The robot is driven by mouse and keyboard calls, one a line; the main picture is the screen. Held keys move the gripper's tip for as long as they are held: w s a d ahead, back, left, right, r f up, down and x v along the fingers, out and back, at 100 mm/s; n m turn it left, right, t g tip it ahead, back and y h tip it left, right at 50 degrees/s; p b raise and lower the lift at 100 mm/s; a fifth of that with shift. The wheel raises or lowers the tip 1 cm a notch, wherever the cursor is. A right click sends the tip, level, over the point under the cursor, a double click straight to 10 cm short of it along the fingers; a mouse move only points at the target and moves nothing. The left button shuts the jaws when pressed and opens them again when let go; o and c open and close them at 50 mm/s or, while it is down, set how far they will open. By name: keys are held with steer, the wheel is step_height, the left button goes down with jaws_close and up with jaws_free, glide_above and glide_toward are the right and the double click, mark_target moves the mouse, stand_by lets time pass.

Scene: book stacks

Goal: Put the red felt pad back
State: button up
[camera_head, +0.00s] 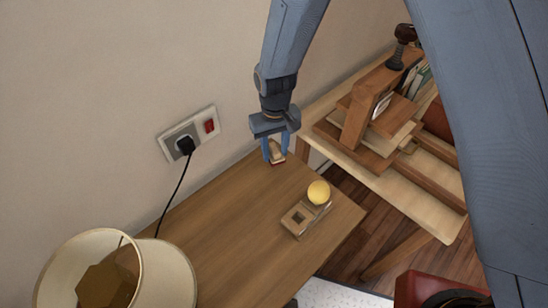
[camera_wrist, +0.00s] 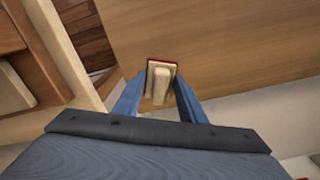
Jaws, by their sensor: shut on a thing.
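My gripper (camera_head: 276,150) is shut on the red felt pad (camera_head: 278,163), a small piece with a pale wooden grip on top and a red layer underneath. In the wrist view the pad (camera_wrist: 161,76) sits between the two blue fingers, its red edge showing at the far side. It is near the back edge of the wooden desk, close to the wall; I cannot tell exactly how high above the top. A small wooden holder (camera_head: 293,229) stands on the desk to the lower right, with an empty square recess and a yellow ball (camera_head: 318,192) at its other end.
A lamp with a cream shade (camera_head: 70,265) stands at the lower left. A wall socket (camera_head: 188,135) has a plug and cord running down behind the desk. A pale wooden bench (camera_head: 425,205) with wooden frames and books is at right. The desk's middle is clear.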

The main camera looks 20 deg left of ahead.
mark_target(275, 159)
steer(key=shift+f+p, duration=0.55)
steer(key=shift+f, duration=1.6)
steer(key=shift+f, duration=0.1)
steer(key=o, duration=1)
steer(key=shift+o, duration=0.2)
step_height(275, 159, up, 12)
steer(key=b, duration=0.3)
steer(key=shift+d, duration=0.1)
